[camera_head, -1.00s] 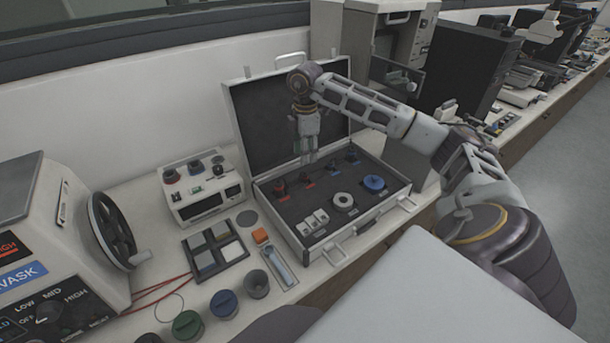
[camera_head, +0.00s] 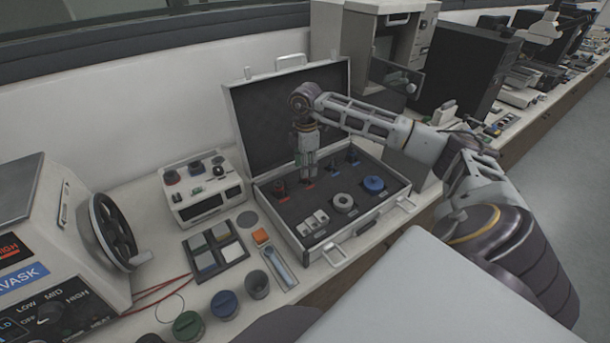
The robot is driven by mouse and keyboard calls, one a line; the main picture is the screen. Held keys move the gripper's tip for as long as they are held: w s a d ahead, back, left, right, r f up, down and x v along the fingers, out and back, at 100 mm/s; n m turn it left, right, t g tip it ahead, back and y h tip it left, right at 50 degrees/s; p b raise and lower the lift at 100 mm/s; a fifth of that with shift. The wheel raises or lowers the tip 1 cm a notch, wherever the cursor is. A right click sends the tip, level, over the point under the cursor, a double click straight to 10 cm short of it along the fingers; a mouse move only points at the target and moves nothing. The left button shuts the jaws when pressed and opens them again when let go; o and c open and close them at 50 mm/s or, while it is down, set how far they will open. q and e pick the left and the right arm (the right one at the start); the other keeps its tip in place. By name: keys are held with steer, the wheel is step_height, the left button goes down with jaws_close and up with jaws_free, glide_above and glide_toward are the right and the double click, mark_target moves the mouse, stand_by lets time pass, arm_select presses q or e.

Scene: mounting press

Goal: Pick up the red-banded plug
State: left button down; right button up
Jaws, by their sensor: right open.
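My right gripper (camera_head: 308,176) is open and points down into the open case (camera_head: 289,228). Its fingertips are at the back row of small plugs, around or just in front of the second plug from the left, which has a red mark at its foot; the gripper hides most of that plug. Another plug with a red mark (camera_head: 280,189) stands upright to the left of the gripper. Two plugs with blue marks (camera_head: 333,170) stand to its right. Whether the fingers touch the plug cannot be told. My left gripper is not in view.
The case also holds a white ring (camera_head: 344,202), a blue disc (camera_head: 373,184) and white blocks (camera_head: 313,222). Its raised lid (camera_head: 270,120) stands behind the gripper. A control box (camera_head: 203,188) and a machine with a handwheel (camera_head: 112,232) are to the left.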

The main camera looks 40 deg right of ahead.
mark_target(305, 181)
step_height(305, 181, down, 2)
steer(key=shift+f, duration=0.75)
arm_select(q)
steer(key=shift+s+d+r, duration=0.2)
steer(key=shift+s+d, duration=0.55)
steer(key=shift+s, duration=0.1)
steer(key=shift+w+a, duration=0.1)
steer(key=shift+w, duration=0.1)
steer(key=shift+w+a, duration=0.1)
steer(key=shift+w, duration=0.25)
arm_select(e)
jaws_close()
